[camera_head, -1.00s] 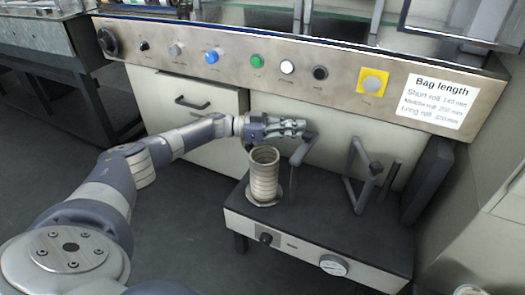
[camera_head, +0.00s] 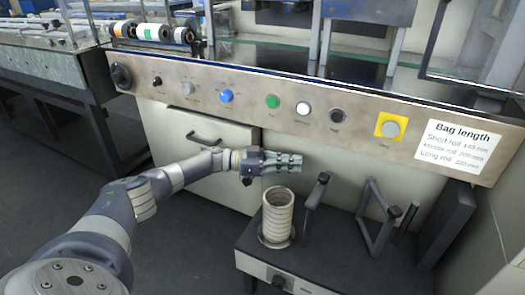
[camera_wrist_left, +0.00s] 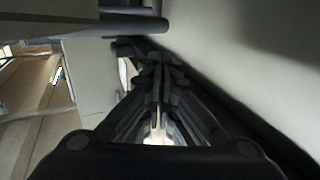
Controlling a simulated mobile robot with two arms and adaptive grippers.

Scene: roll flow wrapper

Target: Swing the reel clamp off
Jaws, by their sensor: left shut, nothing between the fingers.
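A dark upright post with a handle-like arm at its top (camera_head: 318,190), which looks like the reel clamp, stands on the dark top of a low unit. A pale ribbed reel (camera_head: 278,215) stands upright on a round plate left of it. My left gripper (camera_head: 300,161) is shut and empty, above the reel and just up and left of the clamp's top, apart from it in the picture. In the left wrist view its fingers (camera_wrist_left: 157,75) are together; a dark bar (camera_wrist_left: 110,27) crosses the top, and I cannot tell what it is. My right gripper is not in view.
A slanted metal panel with several buttons (camera_head: 271,101) runs behind the gripper. A dark angled bracket (camera_head: 378,228) stands right of the clamp on the low unit (camera_head: 350,262). A drawer front (camera_head: 205,140) is behind my left arm. Dark floor lies at left.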

